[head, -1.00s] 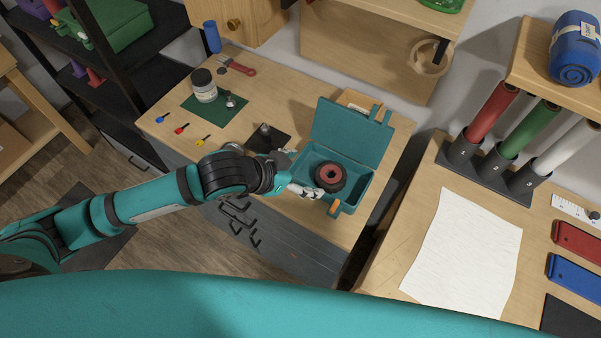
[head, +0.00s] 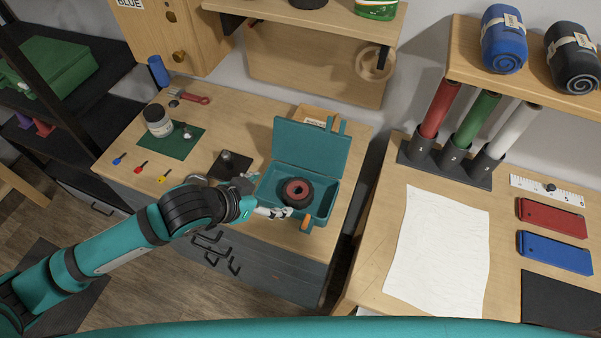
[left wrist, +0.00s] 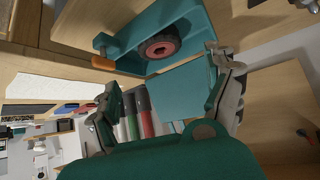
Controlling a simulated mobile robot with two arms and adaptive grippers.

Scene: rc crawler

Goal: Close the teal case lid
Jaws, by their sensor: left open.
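The teal case (head: 321,206) stands on the wooden workbench with its lid (head: 312,146) raised at the back. A black tire with a red hub (head: 296,192) sits inside the case. The case also shows in the left wrist view (left wrist: 131,66), with the tire (left wrist: 160,44) in it and the lid (left wrist: 183,88) nearer the camera. My left gripper (head: 282,213) is at the case's front left edge; I cannot tell whether it touches. In the left wrist view its two fingers (left wrist: 165,85) are spread, with nothing gripped between them. My right gripper is out of view.
Left on the bench are a jar (head: 157,121) on a green mat, a red-handled tool (head: 190,97) and small coloured pieces. A wooden box (head: 316,118) stands behind the lid. A right-hand table holds white paper (head: 437,250) and a roll holder (head: 447,165).

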